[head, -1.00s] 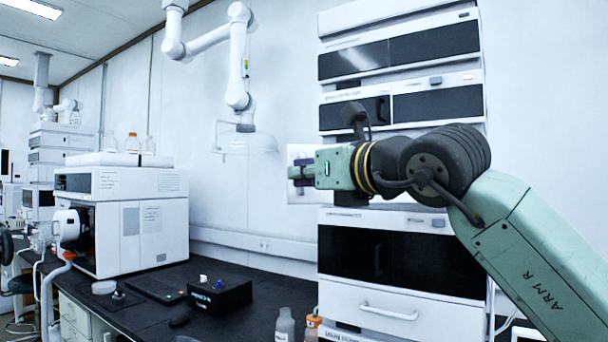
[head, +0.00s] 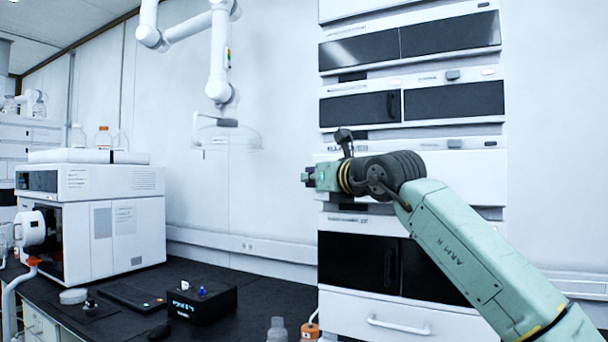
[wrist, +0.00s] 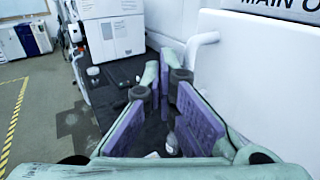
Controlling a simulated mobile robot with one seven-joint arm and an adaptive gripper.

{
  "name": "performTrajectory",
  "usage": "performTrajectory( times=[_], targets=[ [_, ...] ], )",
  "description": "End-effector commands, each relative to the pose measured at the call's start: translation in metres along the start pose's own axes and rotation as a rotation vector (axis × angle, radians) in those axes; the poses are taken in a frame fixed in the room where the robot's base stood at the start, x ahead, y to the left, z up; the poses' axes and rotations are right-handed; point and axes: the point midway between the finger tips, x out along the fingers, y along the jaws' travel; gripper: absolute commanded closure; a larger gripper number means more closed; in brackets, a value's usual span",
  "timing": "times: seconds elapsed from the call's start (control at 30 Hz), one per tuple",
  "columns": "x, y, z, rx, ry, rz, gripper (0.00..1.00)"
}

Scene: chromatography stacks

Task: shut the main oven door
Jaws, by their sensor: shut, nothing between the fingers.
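The main oven door (head: 470,172) is the white panel in the middle of the instrument stack, partly hidden behind my arm in the head view. Its white face (wrist: 260,85) fills the right of the wrist view, under a cut-off label reading "MAIN O". A white handle (wrist: 203,40) sticks out at its left side. The door looks about flush with the stack, but I cannot tell whether a small gap remains. My gripper (head: 307,177) is at the stack's left edge, shut and empty. Its purple-padded fingers (wrist: 162,80) are beside the door; contact is unclear.
A dark bench holds a white instrument (head: 90,215), a black box (head: 203,302) and bottles near the stack's foot (head: 277,330). A black-fronted module with a drawer (head: 400,325) is below the door. Open floor (wrist: 45,110) shows at left in the wrist view.

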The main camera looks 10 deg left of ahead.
Motion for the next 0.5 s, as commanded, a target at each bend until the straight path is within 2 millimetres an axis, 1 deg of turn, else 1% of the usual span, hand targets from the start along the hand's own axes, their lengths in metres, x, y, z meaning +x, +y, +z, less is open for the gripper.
performTrajectory(
  times=[0.03, 0.2, 0.5],
  targets=[
    [0.005, -0.004, 0.001, -0.002, 0.0, -0.015, 1.0],
    [0.013, -0.014, 0.001, -0.001, 0.0, -0.051, 1.0],
    [0.016, -0.018, 0.0, 0.002, -0.001, -0.063, 1.0]
  ],
)
